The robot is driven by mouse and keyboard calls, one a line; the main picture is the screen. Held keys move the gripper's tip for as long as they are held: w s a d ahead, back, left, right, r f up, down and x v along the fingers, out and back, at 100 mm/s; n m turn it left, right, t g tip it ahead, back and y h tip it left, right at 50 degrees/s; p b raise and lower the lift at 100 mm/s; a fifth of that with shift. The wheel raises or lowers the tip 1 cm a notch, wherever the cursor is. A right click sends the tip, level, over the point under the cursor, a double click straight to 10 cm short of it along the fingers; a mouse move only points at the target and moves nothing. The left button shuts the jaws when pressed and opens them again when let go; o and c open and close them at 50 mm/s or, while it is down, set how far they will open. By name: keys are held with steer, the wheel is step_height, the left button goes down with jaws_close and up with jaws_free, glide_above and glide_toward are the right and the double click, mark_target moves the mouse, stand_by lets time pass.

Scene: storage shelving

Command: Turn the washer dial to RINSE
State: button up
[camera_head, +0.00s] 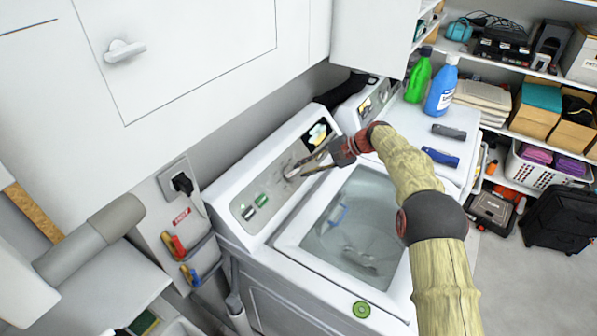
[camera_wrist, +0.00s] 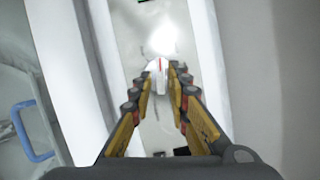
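The white washer (camera_head: 258,262) stands in the middle of the head view, with a sloping control panel along its back. The washer dial (camera_wrist: 158,76) is a white knob with a red mark, seen in the wrist view. My gripper (camera_wrist: 160,66) has its two fingertips on either side of the dial, very close to it. I cannot tell whether both fingers press on it. In the head view, my gripper (camera_head: 297,173) reaches the middle of the panel. The dial there is small and partly hidden. The panel labels, including RINSE, are not readable.
The washer's glass lid (camera_head: 353,228) lies below my gripper. A cabinet (camera_head: 190,50) overhangs at the upper left. A second machine with a green bottle (camera_head: 418,76) and a blue bottle (camera_head: 441,87) stands to the right.

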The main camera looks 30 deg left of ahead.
steer(key=v, duration=0.8)
steer(key=shift+d+r, duration=0.15)
steer(key=shift+d, duration=0.05)
steer(key=shift+w, duration=0.1)
